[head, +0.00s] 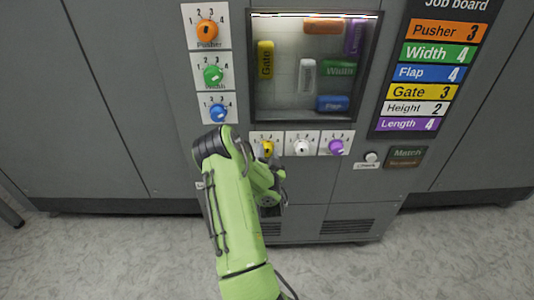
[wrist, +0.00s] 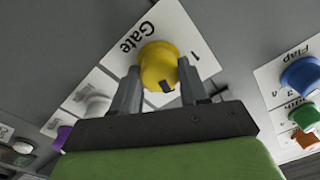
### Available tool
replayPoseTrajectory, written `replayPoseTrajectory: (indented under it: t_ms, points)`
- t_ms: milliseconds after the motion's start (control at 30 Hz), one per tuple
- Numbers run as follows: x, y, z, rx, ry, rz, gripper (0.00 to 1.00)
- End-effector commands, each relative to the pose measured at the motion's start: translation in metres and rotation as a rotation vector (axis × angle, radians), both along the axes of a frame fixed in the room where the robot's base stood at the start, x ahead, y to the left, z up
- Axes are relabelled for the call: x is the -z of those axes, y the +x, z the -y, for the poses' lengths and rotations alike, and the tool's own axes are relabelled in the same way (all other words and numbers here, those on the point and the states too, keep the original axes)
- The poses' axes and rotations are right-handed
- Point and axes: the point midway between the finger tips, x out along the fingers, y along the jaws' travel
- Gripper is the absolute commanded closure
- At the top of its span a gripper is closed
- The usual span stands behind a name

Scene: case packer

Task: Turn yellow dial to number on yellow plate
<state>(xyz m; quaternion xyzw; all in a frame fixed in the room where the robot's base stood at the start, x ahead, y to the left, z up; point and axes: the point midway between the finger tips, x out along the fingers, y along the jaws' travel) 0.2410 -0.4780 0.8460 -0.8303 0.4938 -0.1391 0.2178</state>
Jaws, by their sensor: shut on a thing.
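The yellow dial (wrist: 158,68) sits on a white panel labelled Gate (wrist: 127,40) in the wrist view. My gripper (wrist: 160,90) has one finger on each side of the dial and is shut on it. A dark pointer mark shows on the dial's near side; the fingers hide most of the panel's numbers, though a 1 is visible. In the head view the yellow dial (head: 267,148) is partly hidden by my green arm. The yellow plate (head: 422,92) on the job board reads Gate 3.
White (head: 301,147) and purple (head: 336,146) dials stand right of the yellow one. Orange (head: 207,31), green (head: 213,75) and blue (head: 218,113) dials are stacked at left. A window (head: 314,66) with coloured blocks is above. A check button (head: 371,157) is at right.

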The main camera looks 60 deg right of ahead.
Motion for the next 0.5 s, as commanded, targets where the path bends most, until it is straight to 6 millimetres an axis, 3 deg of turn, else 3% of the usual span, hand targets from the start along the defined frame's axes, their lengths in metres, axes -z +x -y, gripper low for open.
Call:
replayPoseTrajectory:
  t_ms: [500]
  points:
    - [0.0009, 0.0, -0.0003, 0.0, 0.042, 0.079, 0.87]
